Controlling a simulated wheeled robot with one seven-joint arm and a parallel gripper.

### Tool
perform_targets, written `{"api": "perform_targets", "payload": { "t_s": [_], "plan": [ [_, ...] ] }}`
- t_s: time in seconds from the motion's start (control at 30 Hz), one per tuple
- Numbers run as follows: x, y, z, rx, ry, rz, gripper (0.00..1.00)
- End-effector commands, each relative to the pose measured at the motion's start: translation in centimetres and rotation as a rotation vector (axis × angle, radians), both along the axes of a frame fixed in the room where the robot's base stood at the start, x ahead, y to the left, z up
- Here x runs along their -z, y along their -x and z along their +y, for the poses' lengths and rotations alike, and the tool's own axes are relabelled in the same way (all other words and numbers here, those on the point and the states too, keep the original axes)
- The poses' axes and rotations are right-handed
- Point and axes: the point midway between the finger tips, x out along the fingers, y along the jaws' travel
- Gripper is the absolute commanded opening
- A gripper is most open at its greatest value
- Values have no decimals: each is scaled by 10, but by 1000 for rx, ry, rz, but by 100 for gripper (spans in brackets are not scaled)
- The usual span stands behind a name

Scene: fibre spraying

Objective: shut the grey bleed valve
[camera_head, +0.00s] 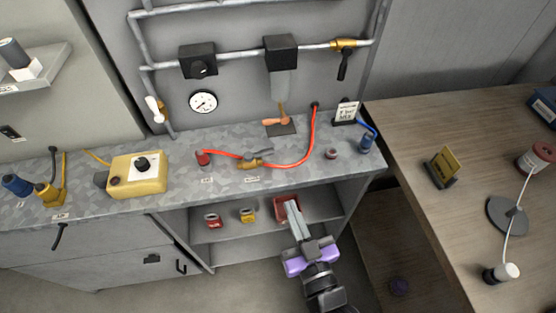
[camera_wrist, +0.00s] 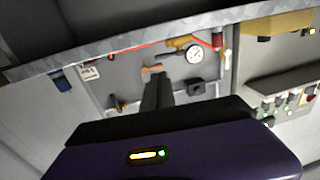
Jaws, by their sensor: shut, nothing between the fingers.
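A brass valve (camera_head: 250,163) with a short grey lever (camera_head: 270,152) sits in the red hose line on the grey counter; I take it to be the bleed valve. It looks brass-coloured in the wrist view too (camera_wrist: 178,42). Whether the lever stands open or shut is too small to tell. My gripper (camera_head: 291,205) is shut and empty, below and to the right of the valve in the head view, in front of the counter's lower shelf and apart from the valve. Its dark fingers (camera_wrist: 158,85) point towards the back panel in the wrist view.
A yellow box (camera_head: 137,176) stands left on the counter (camera_head: 210,172). A red hose (camera_head: 300,155) curves right of the valve. A gauge (camera_head: 203,102) and a filter (camera_head: 282,80) hang behind. A wooden table (camera_head: 420,130) stands right.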

Motion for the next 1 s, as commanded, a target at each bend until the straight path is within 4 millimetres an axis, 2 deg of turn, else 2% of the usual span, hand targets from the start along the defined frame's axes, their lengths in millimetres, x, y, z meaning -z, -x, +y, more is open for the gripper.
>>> {"api": "perform_targets", "payload": {
  "t_s": [0.27, 0.8, 1.0],
  "plan": [
    [-1, -8, 4, 0, -1, -1, 0],
    [-2, -96, 42, -1, -2, -1, 0],
    [1, -119, 51, 0, -1, -1, 0]
  ]
}}
